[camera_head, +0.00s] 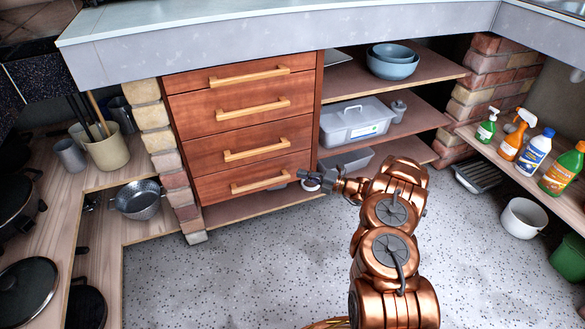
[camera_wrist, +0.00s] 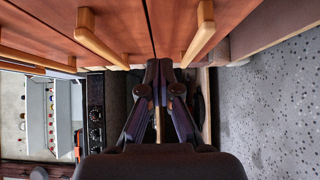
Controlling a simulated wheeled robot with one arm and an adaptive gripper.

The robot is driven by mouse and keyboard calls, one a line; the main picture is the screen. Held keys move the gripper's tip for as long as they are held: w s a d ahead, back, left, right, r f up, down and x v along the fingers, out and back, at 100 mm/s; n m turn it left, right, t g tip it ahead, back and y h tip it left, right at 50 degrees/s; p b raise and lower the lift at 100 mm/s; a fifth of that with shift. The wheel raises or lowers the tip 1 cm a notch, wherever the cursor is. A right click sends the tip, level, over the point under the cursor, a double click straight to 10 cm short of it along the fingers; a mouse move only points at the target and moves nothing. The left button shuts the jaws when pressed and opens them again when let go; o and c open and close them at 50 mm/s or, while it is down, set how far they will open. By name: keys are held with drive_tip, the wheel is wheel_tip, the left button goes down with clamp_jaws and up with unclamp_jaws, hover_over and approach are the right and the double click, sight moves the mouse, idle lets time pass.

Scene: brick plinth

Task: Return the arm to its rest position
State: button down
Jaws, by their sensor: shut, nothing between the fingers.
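My copper arm reaches forward over the floor from the bottom right of the head view. My gripper (camera_head: 308,178) is at its end, in front of the lower right corner of the wooden drawer unit (camera_head: 236,141). In the wrist view, my gripper (camera_wrist: 159,68) has its dark fingers together with nothing between them. The drawer fronts fill the top of that view, with two wooden handles (camera_wrist: 200,32) on either side of the fingers. All the drawers look closed. Whether the fingertips touch the drawer front I cannot tell.
Spray bottles (camera_head: 511,134) stand on the right shelf, above a white pot (camera_head: 523,218). A colander (camera_head: 138,199) is at left.

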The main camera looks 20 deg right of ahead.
drive_tip(key=shift+p+v, duration=0.4)
drive_tip(key=shift+v, duration=1.85)
drive_tip(key=s+a+r+n+g+y+p, duration=0.15)
drive_tip(key=a+r+n+g+p, duration=0.25)
drive_tip(key=a+r+n, duration=0.55)
drive_tip(key=s+a+r+n+g+y+p, duration=0.15)
drive_tip(key=s+a+r+g+p, duration=0.35)
drive_tip(key=r, duration=0.9)
drive_tip(key=s+a+r+n+g+h+p, duration=0.2)
drive_tip(key=s+a+r+n+p, duration=0.3)
drive_tip(key=r, duration=0.4)
drive_tip(key=s+a+r+n+g+h+p, duration=0.1)
drive_tip(key=s+a+r+n+g+p, duration=0.15)
drive_tip(key=s+a+r+n, duration=0.45)
drive_tip(key=s+d+r+n+g+h+p, duration=0.2)
drive_tip(key=s+r+n+h+p, duration=0.4)
drive_tip(key=s+r+n+p, duration=0.65)
drive_tip(key=s+d+r+n+t+h+p, duration=0.1)
drive_tip(key=s+d+r+n+h+p, duration=0.2)
drive_tip(key=s, duration=0.6)
drive_tip(key=s+d+r+n+t+h+p, duration=0.1)
drive_tip(key=s+d+r+n+h+p, duration=0.3)
drive_tip(key=s+d+r, duration=0.3)
drive_tip(key=shift+s+d+r+n+h, duration=0.4)
drive_tip(key=shift+s+d+n, duration=0.35)
drive_tip(key=shift+s+d, duration=0.65)
